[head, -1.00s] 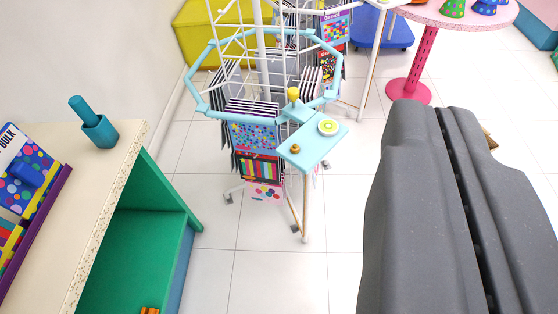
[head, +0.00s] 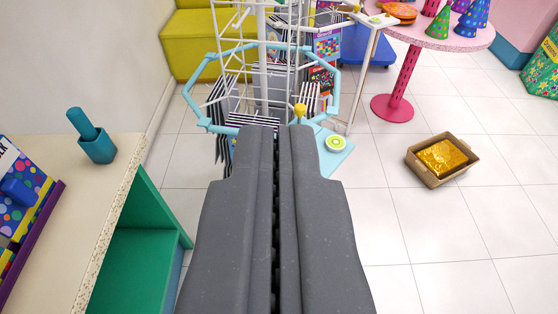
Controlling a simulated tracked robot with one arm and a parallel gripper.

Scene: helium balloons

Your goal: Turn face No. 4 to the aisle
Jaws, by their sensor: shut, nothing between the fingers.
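A white wire rack with a light-blue ring (head: 206,68) around it stands ahead, with striped and coloured packets (head: 253,120) hanging in it. A light-blue tray (head: 341,160) at its front carries a round green-and-white dial (head: 335,143) and a yellow knob (head: 300,110). My gripper (head: 277,130) is shut and empty. It points at the rack and covers the front packets and part of the tray. I cannot make out any face number, and I cannot tell whether the gripper touches the rack.
A counter (head: 95,180) with a teal cup (head: 97,146) and a green shelf below stands at left. A pink table (head: 440,38) with party hats is at back right. A cardboard box (head: 428,175) holding something gold lies on the white floor at right. Floor around it is clear.

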